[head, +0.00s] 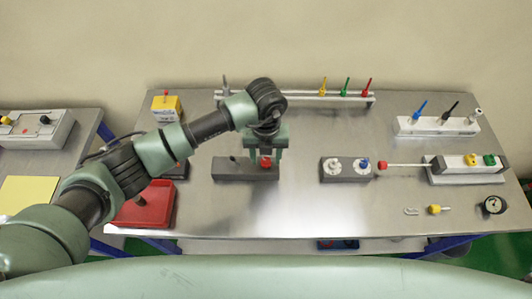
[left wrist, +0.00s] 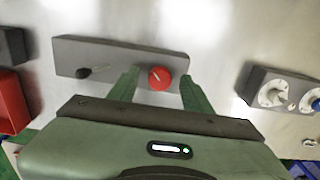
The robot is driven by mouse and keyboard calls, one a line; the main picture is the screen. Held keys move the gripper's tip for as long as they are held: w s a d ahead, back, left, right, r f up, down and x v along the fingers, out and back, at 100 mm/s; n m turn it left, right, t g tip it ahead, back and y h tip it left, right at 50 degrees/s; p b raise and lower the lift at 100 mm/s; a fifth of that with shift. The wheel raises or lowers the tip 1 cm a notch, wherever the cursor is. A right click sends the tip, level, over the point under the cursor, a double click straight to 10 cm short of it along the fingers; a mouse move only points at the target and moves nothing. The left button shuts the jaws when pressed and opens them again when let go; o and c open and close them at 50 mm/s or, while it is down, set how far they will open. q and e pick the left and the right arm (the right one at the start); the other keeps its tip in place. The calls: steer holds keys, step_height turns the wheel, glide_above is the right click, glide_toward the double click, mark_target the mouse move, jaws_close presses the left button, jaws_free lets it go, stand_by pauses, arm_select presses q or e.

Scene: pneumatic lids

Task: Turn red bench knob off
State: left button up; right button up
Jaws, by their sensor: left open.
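The red bench knob (head: 265,162) sits on the right part of a low dark grey block (head: 230,174) on the metal bench. In the left wrist view the red knob (left wrist: 160,78) is round with a small dark mark on its face. A black knob (left wrist: 92,72) with a lever shape is on the same block (left wrist: 118,56), to its left. My left gripper (head: 266,156) is open above the red knob. In the left wrist view its fingers (left wrist: 160,84) appear on either side of the knob, with gaps. I cannot tell their height above it.
Left are a red tray (head: 146,208) and a yellow box (head: 166,107). A rail with coloured levers (head: 300,96) runs along the back. The front middle of the bench is clear.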

arm_select(q)
steer(key=shift+s+f, duration=0.1)
steer(key=shift+f, duration=0.1)
jaws_close()
steer(key=shift+f+m+b, duration=0.15)
steer(key=shift+m+b, duration=0.25)
steer(key=shift+b, duration=0.25)
steer(key=m+b, duration=1.4)
steer(key=b, duration=0.7)
steer(key=shift+f, duration=0.15)
steer(key=m+b, duration=0.3)
steer(key=shift+r, duration=0.25)
arm_select(e)
step_height(320, 180, down, 26)
steer(key=w, duration=0.1)
steer(key=shift+w+r, duration=0.25)
steer(key=shift+w, duration=0.1)
